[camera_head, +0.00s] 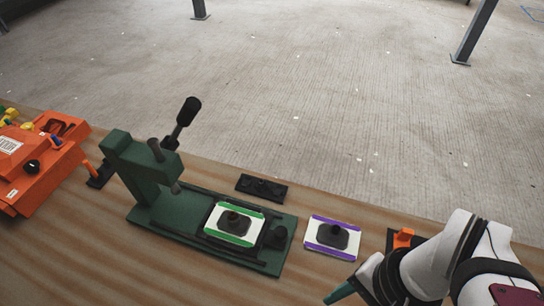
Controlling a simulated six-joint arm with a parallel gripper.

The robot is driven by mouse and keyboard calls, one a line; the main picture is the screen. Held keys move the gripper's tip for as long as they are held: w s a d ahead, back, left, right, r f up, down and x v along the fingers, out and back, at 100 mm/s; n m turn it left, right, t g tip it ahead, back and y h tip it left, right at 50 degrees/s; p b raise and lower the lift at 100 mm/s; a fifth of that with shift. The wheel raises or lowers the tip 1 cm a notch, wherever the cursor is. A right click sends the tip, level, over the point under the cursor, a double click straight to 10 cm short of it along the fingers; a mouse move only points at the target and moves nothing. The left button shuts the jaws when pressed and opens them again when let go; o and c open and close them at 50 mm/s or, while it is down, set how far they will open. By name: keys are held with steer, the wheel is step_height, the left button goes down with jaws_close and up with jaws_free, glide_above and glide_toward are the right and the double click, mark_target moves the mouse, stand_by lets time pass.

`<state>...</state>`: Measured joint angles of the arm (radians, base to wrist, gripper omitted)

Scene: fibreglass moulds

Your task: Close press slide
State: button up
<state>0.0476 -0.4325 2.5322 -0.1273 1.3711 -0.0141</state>
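A green press (145,170) with a black-knobbed lever (187,110) stands on the bench left of centre. Its dark slide (262,235) is out to the right of the press head, on the green base (272,270). A white plate with green edges and a dark block (232,224) lies on the slide. A dark knob (278,236) stands at the slide's right end. My gripper (341,293) is at the lower right, apart from the press and right of the slide. Only a teal fingertip shows clearly, so its opening cannot be told.
A white plate with purple edges (332,236) lies right of the press. A black plate (261,187) lies behind the base. An orange box (35,165) is at the far left. An orange part on a dark base (403,238) is near my arm. The wooden bench front (110,275) is clear.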

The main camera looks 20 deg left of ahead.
mark_target(209, 229)
steer(key=w+a+f+m+y, duration=0.1)
steer(key=w+a+f+m+g+y, duration=0.1)
steer(key=w+y, duration=0.1)
steer(key=w+a+f+m+g+y, duration=0.1)
steer(key=w+f+m, duration=0.1)
steer(key=shift+w+f, duration=0.1)
steer(key=c, duration=0.5)
steer(key=w+f+m+y, duration=0.1)
steer(key=w+f, duration=0.1)
steer(key=w+f+m+y, duration=0.1)
steer(key=shift+a+f+m+y, duration=0.1)
steer(key=shift+a+m+y, duration=0.15)
steer(key=shift+m+y, duration=0.05)
jaws_close()
steer(key=w+f+m+t+y, duration=0.1)
steer(key=f, duration=0.1)
steer(key=w+f+m+t, duration=0.1)
steer(key=f+m, duration=0.1)
steer(key=w+f+m+y, duration=0.1)
steer(key=w+f, duration=0.1)
steer(key=f, duration=0.1)
steer(key=shift+d+f+m+t+y, duration=0.1)
steer(key=shift+d+m+t+y, duration=0.2)
steer(key=shift+m+t, duration=0.1)
steer(key=shift+w+f, duration=0.15)
steer(key=shift+f, duration=0.15)
steer(key=x, duration=1)
steer(key=a, duration=0.2)
steer(key=shift+a, duration=0.95)
steer(key=shift+a+r, duration=0.1)
